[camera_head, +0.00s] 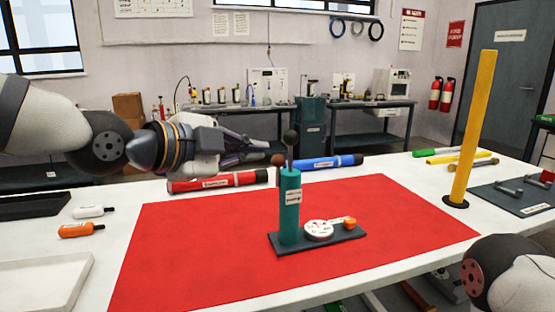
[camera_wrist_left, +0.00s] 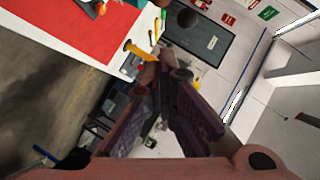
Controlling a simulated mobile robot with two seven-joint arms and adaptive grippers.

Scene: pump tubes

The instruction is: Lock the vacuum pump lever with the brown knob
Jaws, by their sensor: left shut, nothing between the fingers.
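The vacuum pump is a teal upright cylinder (camera_head: 290,213) on a dark base plate (camera_head: 348,237) on the red mat. The brown knob (camera_head: 278,160) sits lower, just left of the rod at the cylinder's top. My left gripper (camera_head: 264,149) is shut and empty, pointing right, just left of the knobs; contact cannot be told. My right gripper is out of view.
A white gauge (camera_head: 318,230) and an orange part sit on the base. Red (camera_head: 218,182) and blue (camera_head: 335,162) tubes lie behind the pump. A yellow post (camera_head: 474,125) stands at right. The red mat (camera_head: 190,250) is clear left of the pump.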

